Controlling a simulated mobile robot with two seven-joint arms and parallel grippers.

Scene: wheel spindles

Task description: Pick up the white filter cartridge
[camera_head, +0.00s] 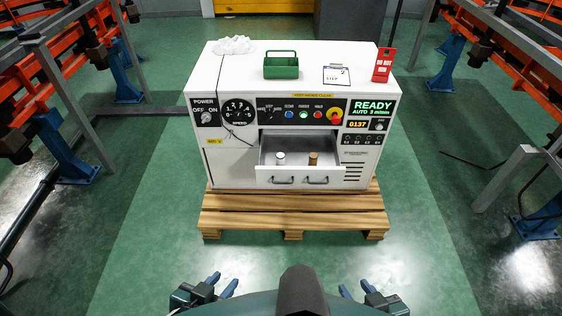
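The white filter cartridge (281,158) stands upright in the open drawer (262,176) of the white machine. It is a small pale cylinder on the left side of the drawer. A brown cylinder (313,159) stands to its right, apart from it. My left gripper (222,283) is low in the view, in front of the pallet, with its two blue fingers spread and nothing between them. My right gripper (358,289) is at the bottom right, its blue fingers also apart and empty. Both grippers are well short of the drawer.
The machine (230,165) stands on a wooden pallet (292,217). On its top are a green box with a handle (281,70), a clipboard (336,76), a red sign (383,65) and a white cloth (234,45). Orange racks line both sides. Green floor in front is clear.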

